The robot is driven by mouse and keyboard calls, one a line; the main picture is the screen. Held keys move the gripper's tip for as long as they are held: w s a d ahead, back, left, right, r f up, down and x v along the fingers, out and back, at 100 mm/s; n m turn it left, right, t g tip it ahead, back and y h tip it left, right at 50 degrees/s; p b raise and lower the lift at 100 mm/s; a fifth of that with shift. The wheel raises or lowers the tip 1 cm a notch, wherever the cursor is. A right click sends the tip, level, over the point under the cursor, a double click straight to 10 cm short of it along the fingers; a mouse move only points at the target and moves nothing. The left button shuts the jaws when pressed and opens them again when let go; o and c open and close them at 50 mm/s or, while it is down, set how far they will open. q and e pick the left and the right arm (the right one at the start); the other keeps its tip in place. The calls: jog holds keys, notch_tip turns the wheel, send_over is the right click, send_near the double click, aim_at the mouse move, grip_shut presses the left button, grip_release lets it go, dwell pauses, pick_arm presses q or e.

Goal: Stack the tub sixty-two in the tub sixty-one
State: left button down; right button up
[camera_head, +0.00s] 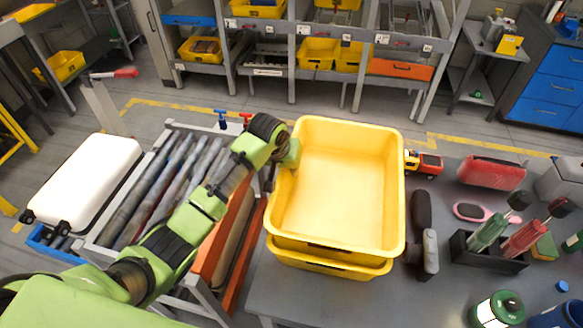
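Two yellow tubs stand one in the other on the grey table. The upper tub (336,182) is empty, and the lower tub (330,265) shows only as a rim and front strip under it. I cannot read any number on them, so I cannot tell which is sixty-one or sixty-two. My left gripper (284,165) is at the upper tub's far left rim. Its fingers are partly hidden by the rim and the wrist, so I cannot tell whether they grip it. My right gripper is not in view.
Right of the tubs lie a black handset-like object (427,240), a toy truck (424,163), a red case (491,173) and a black holder (486,255) with tools. Shelves with yellow bins stand behind.

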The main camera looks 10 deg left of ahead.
aim_at(292, 178)
pick_arm(q)
jog(key=shift+f, duration=0.45)
jog(key=shift+s+f+b, duration=0.55)
jog(key=shift+f, duration=0.25)
jog(key=shift+d, duration=0.1)
jog(key=c, duration=2.2)
grip_release()
jog(key=shift+s, duration=0.1)
jog(key=shift+w+f, duration=0.4)
jog(key=shift+w, duration=0.1)
jog(key=shift+s+r, duration=0.1)
jog(key=shift+r, duration=0.1)
jog(key=v, duration=1.1)
jog(key=shift+r, duration=0.4)
